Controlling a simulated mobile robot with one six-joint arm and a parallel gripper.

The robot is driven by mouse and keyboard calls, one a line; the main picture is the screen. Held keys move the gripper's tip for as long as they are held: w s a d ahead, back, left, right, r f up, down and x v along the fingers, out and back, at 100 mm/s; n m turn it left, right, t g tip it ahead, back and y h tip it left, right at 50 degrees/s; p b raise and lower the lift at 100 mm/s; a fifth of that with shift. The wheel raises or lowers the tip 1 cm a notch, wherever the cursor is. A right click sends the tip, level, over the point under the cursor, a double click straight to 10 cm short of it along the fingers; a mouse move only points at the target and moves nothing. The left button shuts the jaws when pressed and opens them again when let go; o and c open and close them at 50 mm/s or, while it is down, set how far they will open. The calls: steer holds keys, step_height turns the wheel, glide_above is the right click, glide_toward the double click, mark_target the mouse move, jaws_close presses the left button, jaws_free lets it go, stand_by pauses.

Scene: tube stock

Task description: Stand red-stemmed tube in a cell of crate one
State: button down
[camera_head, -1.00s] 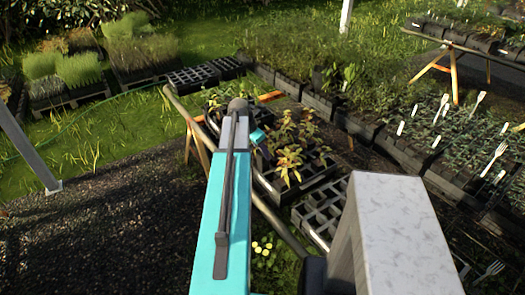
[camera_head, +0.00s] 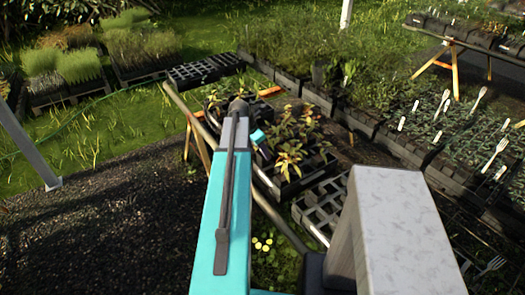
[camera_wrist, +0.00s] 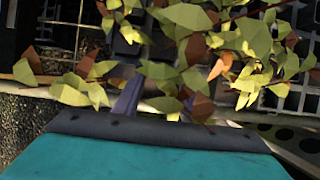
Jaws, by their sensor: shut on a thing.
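My gripper (camera_wrist: 125,100) shows at the bottom of the wrist view, with a teal body and dark fingers partly covered by leaves. It is shut on the red-stemmed tube, whose yellow-green and rust-red leaves (camera_wrist: 182,75) fill the upper middle of that view. The tube's body and the grip on it are hidden by foliage. In the head view a small teal part of my gripper (camera_head: 258,136) shows beside leafy plants (camera_head: 289,158). A dark crate with open cells (camera_head: 322,207) lies right of my arm. I cannot tell which crate is crate one.
A bench rail (camera_head: 180,105) runs along the crates' left side. Another black celled tray (camera_head: 205,70) lies at the far end. Rows of planted trays (camera_head: 430,140) with white labels stand at right. Dark gravel (camera_head: 110,220) at left is clear.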

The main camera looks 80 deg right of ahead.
steer(key=shift+f, duration=1.55)
stand_by(0.4)
steer(key=c, duration=1)
jaws_free()
steer(key=shift+w+b, duration=0.1)
steer(key=shift+b, duration=0.2)
steer(key=shift+b+v, duration=1.3)
steer(key=shift+v, duration=5.6)
steer(key=shift+a, duration=0.15)
